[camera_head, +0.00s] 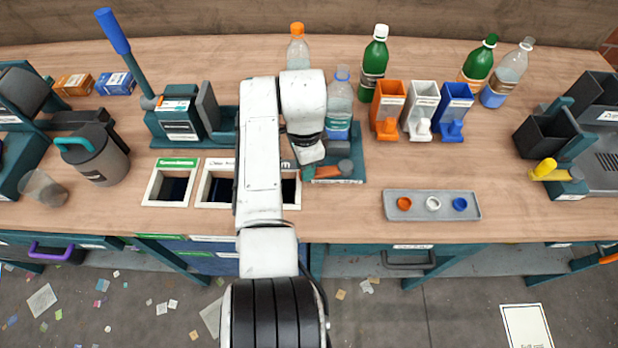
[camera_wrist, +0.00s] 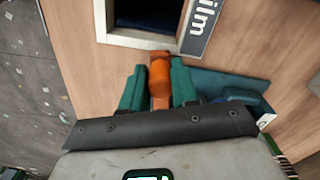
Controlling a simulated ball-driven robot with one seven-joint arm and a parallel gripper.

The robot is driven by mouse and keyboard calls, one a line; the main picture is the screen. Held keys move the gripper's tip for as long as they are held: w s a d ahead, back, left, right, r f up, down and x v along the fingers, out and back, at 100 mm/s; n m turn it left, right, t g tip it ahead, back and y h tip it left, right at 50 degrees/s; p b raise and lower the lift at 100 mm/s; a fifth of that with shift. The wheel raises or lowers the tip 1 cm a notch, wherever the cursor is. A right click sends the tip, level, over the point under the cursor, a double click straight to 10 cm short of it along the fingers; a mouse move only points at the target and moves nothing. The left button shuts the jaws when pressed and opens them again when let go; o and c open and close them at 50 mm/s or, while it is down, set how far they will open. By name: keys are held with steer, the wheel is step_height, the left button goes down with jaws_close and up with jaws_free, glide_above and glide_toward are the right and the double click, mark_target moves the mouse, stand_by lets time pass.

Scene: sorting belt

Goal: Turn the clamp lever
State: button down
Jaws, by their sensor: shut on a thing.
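The clamp station (camera_head: 355,150) is a teal fixture with a clear, blue-capped bottle (camera_head: 340,100) standing upright in it. Its orange clamp lever (camera_head: 328,171) lies low at the station's front. In the wrist view the orange lever (camera_wrist: 160,75) sits between the two teal fingers of my gripper (camera_wrist: 159,85), which are shut on it from both sides. In the head view my white arm reaches over the bench, and its end partly hides the left of the station and the lever's grip.
White-framed openings (camera_head: 148,188) lie in the bench left of the station; one also shows in the wrist view (camera_wrist: 185,48). A grey tray (camera_head: 432,215) with coloured caps is to the right. Orange, white and blue holders (camera_head: 388,108) and green bottles (camera_head: 374,62) stand behind.

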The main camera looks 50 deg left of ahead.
steer(key=shift+w+a+m+b, duration=0.5)
steer(key=shift+a+m+b, duration=0.25)
steer(key=shift+m+b, duration=0.4)
steer(key=shift+w+a, duration=0.1)
steer(key=shift+w, duration=0.05)
steer(key=shift+r, duration=0.1)
steer(key=c, duration=0.8)
jaws_free()
steer(key=shift+c, duration=0.2)
step_height(320, 180, up, 11)
steer(key=shift+f, duration=0.2)
